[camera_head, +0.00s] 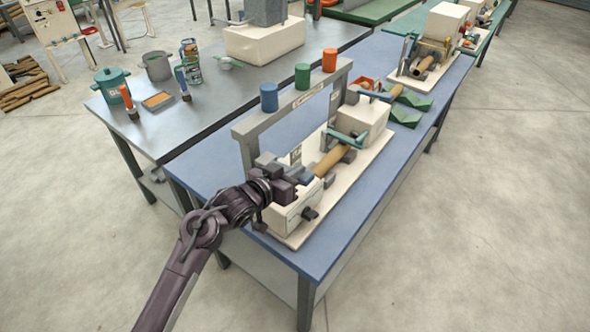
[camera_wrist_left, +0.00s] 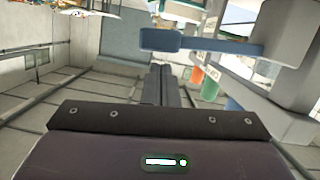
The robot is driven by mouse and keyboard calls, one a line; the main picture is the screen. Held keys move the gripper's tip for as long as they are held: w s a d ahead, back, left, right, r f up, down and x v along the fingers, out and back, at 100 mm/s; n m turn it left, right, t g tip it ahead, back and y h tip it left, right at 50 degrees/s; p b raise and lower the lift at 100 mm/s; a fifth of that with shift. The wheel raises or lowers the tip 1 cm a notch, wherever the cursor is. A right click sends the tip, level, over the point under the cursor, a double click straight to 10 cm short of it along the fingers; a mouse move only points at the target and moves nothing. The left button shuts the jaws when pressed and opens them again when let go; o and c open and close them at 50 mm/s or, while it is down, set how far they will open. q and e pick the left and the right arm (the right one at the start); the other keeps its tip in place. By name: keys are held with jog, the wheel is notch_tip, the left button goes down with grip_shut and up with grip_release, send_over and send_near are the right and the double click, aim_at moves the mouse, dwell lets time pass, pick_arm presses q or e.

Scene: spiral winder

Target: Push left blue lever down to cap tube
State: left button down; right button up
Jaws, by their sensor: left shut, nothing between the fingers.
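A tan tube (camera_head: 333,160) lies in the winder between its two cream blocks. My left gripper (camera_head: 302,181) is over the near block (camera_head: 292,214), at the near end of the tube. Its fingers (camera_wrist_left: 166,85) are shut together with nothing between them. A blue lever (camera_wrist_left: 205,46) with a wide end pad shows in the left wrist view, just above the fingertips in the picture. I cannot tell whether they touch. In the head view this lever is mostly hidden by my gripper. A teal lever (camera_head: 345,138) sits at the far block. My right gripper is out of view.
A grey frame (camera_head: 290,105) carrying blue (camera_head: 269,97), green (camera_head: 302,76) and orange (camera_head: 329,60) cups stands along the winder's left side. A grey table (camera_head: 195,118) with pots and tools is at left. The blue tabletop's right edge is clear.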

pick_arm(q)
jog(key=shift+f, duration=0.35)
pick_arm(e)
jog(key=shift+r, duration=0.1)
